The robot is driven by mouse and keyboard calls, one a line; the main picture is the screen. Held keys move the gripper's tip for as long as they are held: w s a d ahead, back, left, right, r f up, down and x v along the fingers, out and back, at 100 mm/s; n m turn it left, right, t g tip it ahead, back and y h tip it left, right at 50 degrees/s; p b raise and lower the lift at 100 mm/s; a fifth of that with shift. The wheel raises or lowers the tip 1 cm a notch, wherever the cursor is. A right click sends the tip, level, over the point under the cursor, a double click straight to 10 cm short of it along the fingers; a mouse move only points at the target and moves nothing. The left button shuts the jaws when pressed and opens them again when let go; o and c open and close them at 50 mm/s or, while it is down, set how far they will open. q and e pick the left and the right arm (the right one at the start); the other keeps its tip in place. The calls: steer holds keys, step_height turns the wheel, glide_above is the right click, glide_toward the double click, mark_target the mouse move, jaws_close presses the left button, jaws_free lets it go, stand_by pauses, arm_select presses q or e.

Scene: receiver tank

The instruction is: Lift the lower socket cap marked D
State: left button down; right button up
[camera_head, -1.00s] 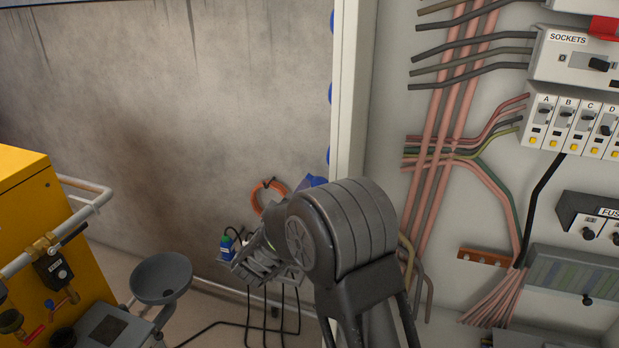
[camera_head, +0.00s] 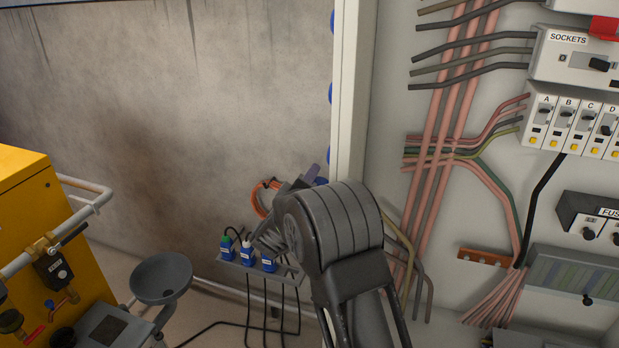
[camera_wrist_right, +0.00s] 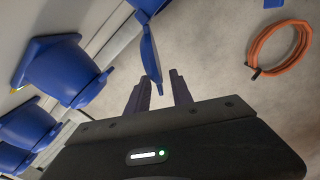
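Blue sockets (camera_wrist_right: 65,72) line the cabinet side at the left of the right wrist view. A thin blue flap, which looks like a socket cap (camera_wrist_right: 151,62), stands out near the top middle. Its letter does not show. My right gripper (camera_wrist_right: 160,88) is open, and the flap's lower end lies between or just beyond its fingers; I cannot tell whether they touch. In the head view my right gripper (camera_head: 309,178) is beside the cabinet's left edge, by a small blue socket part (camera_head: 321,182), largely hidden by my arm. My left gripper is not in view.
An orange cable coil (camera_head: 262,198) hangs on the wall. Below it a shelf (camera_head: 236,264) holds blue and green plugs with black cables (camera_head: 247,256). The open electrical cabinet (camera_head: 349,80) stands at right, a yellow machine (camera_head: 28,215) at left.

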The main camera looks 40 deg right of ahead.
steer(key=shift+c, duration=0.4)
jaws_close()
stand_by(0.9)
